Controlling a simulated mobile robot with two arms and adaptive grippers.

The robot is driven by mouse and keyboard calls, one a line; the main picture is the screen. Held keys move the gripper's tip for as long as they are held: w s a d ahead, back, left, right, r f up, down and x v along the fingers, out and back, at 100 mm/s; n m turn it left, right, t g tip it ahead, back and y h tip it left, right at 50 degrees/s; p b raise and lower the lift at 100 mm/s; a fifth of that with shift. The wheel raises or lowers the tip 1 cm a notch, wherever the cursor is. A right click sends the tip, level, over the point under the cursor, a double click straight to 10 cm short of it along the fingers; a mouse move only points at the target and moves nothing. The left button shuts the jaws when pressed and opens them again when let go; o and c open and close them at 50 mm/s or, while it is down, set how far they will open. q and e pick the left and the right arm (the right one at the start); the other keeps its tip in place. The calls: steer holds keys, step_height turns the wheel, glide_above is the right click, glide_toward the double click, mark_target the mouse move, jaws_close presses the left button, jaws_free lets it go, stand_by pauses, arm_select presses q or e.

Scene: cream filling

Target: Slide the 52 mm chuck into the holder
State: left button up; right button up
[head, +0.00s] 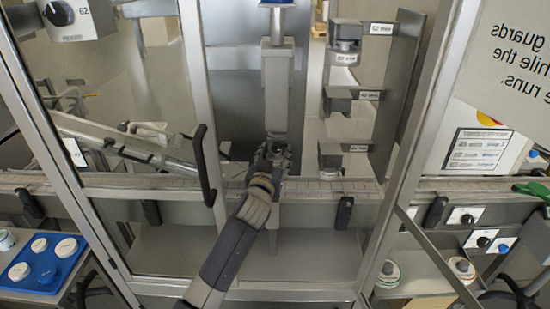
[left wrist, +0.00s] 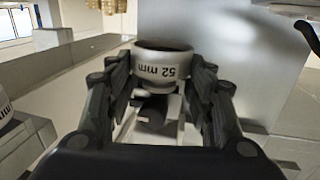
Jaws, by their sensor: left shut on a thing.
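My left gripper (head: 272,155) reaches up through the opening in the machine's frame, below a grey vertical column (head: 277,85). In the left wrist view its fingers (left wrist: 160,85) are shut on the 52 mm chuck (left wrist: 160,71), a short pale ring with a dark top and a black "52 mm" label. In the head view the gripper hides the chuck. To the right stands a grey rack with labelled brackets. Its top bracket (head: 365,28) has a 62 mm chuck (head: 345,57) under it; the middle bracket (head: 345,93) looks empty. I cannot tell which part is the holder. My right gripper is not in view.
A conveyor rail (head: 325,187) crosses behind the frame. A black door handle (head: 203,165) is close left of my arm. A blue tray (head: 72,266) with round pieces stands at the lower left. In the left wrist view, another labelled ring (left wrist: 4,108) shows at the left edge.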

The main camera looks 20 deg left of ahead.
arm_select(q)
steer(key=shift+w, duration=0.2)
stand_by(0.3)
steer(key=shift+w+a+r, duration=0.1)
steer(key=shift+w+a, duration=0.05)
steer(key=shift+w, duration=0.15)
steer(key=shift+w+a+r, duration=0.1)
steer(key=shift+w+r, duration=0.1)
steer(key=shift+w, duration=0.15)
stand_by(0.4)
steer(key=o, duration=1.1)
steer(key=shift+f, duration=0.1)
steer(key=shift+f, duration=0.1)
